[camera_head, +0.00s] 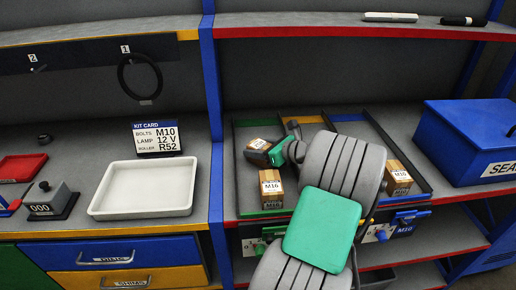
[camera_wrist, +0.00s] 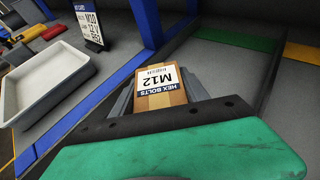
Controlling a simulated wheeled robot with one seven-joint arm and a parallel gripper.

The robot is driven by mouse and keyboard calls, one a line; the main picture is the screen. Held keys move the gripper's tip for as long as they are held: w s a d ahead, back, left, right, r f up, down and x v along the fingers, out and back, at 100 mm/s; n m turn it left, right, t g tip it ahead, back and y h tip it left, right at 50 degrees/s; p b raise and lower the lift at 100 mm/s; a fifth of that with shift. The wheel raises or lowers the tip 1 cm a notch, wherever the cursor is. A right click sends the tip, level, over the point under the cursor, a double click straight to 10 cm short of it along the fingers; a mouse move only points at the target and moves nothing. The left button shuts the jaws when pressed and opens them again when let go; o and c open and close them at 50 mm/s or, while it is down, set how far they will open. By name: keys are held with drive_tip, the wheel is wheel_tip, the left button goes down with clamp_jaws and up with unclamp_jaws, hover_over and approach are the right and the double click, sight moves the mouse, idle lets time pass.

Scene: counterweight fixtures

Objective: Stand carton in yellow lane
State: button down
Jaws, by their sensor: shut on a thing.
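My gripper (camera_head: 265,150) reaches to the back left of the lanes and is shut on a brown carton (camera_head: 258,145). In the wrist view the held carton (camera_wrist: 164,86) has a white label reading HEX BOLTS M12. Whether its base touches the surface is unclear. The yellow lane is the middle one; its yellow back strip (camera_head: 304,119) shows, and a yellow strip (camera_wrist: 304,53) is at right in the wrist view. My arm hides most of this lane. The green lane's back strip (camera_head: 257,122) is to its left, the blue lane's (camera_head: 349,117) to its right.
Another carton (camera_head: 271,188) stands at front left, close to my arm; a further carton (camera_head: 398,180) stands at right. A blue post (camera_head: 211,80), white tray (camera_head: 145,188) and kit card (camera_head: 157,138) are left. A blue box (camera_head: 465,145) is right. An upper shelf hangs above.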

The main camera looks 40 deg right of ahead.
drive_tip(key=c, duration=1)
unclamp_jaws()
drive_tip(key=shift+f, duration=0.15)
drive_tip(key=o, duration=0.4)
